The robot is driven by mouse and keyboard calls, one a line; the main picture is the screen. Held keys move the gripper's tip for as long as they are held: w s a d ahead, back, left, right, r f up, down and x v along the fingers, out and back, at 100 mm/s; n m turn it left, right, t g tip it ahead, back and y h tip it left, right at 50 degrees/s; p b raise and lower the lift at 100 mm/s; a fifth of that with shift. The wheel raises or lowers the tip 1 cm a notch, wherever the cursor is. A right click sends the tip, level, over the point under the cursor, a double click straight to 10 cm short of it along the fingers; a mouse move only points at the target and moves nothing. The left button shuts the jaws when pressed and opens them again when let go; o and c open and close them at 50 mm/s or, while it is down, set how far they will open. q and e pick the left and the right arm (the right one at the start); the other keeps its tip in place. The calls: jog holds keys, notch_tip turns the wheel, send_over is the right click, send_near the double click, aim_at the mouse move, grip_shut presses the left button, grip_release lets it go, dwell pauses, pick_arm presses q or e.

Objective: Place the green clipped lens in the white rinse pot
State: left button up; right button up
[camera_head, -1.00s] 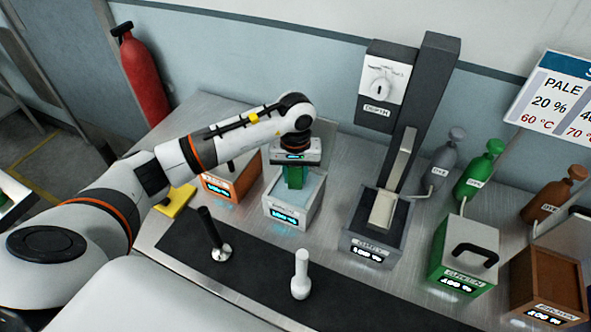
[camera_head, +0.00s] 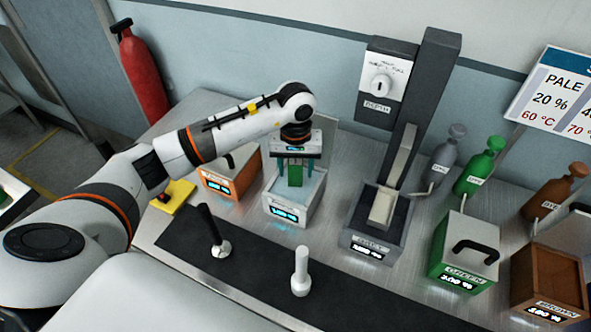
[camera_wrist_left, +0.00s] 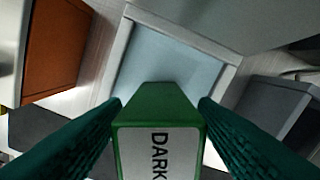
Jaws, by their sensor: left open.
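The green clip (camera_head: 295,174) of the lens stands upright at the white rinse pot (camera_head: 283,213), within its opening. In the left wrist view the clip (camera_wrist_left: 157,118) carries a white label reading DARK, and the pot's pale blue inside shows behind it. The lens itself is hidden below the clip. My right gripper is not in view.
An orange pot (camera_head: 232,178) stands left of the white pot, and a grey pot (camera_head: 373,232) with a tall column (camera_head: 428,90) stands to its right. Green (camera_head: 465,248) and brown (camera_head: 545,275) lidded pots are farther right. Two upright handles rise from the dark front mat (camera_head: 255,270).

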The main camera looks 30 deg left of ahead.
pick_arm(q)
notch_tip(320, 180, up, 10)
jog(key=b, duration=0.3)
jog(key=shift+f, duration=0.15)
jog(key=shift+r, duration=0.55)
